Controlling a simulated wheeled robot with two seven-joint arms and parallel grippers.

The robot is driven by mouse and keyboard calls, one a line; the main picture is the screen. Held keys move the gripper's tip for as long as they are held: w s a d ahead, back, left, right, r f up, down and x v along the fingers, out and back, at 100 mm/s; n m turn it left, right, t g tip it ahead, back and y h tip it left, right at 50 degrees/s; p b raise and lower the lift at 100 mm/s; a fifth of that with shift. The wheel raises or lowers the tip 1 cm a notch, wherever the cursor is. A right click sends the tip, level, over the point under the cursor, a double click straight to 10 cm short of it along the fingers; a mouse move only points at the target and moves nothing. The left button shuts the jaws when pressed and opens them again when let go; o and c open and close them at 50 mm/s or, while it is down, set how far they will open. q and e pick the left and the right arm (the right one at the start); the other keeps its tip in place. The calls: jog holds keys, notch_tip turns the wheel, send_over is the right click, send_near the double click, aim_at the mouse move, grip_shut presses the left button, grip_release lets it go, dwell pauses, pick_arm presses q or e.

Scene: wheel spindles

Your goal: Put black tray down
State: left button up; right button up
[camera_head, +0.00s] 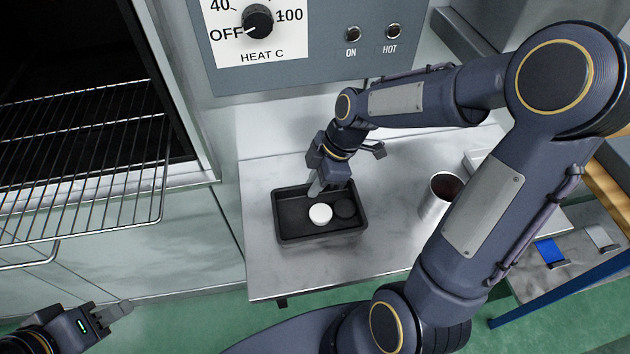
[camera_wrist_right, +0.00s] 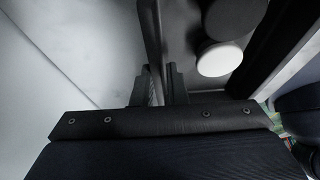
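The black tray (camera_head: 290,238) is at the metal bench top, level, with a white round piece (camera_head: 320,213) and a black round piece (camera_head: 344,208) inside. Whether its underside touches the bench is hard to tell. My right gripper (camera_head: 317,188) is at the tray's far wall. In the right wrist view its fingers (camera_wrist_right: 162,84) stand close on both sides of the tray wall (camera_wrist_right: 153,35), pinching it; the white piece (camera_wrist_right: 220,59) shows beside them. My left gripper (camera_head: 118,310) is at the lower left, away from the tray, its finger gap unclear.
An oven with a wire rack (camera_head: 90,165) is open at the left. A metal cup (camera_head: 436,200) with dark contents stands on the bench (camera_head: 270,275), right of the tray. A control panel (camera_head: 300,40) is behind. Bench in front of the tray is clear.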

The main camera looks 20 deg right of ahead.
jog(key=shift+o, duration=1)
jog(key=shift+r, duration=0.2)
jog(key=w+v, duration=0.1)
jog(key=v, duration=0.9)
jog(key=s+a+m+t, duration=0.2)
jog(key=s+m+t, duration=0.2)
jog(key=s+m, duration=1.1)
jog(key=shift+s+a+f+m+t+h, duration=0.2)
jog(key=shift+s+m+t+h, duration=0.1)
jog(key=shift+m, duration=0.7)
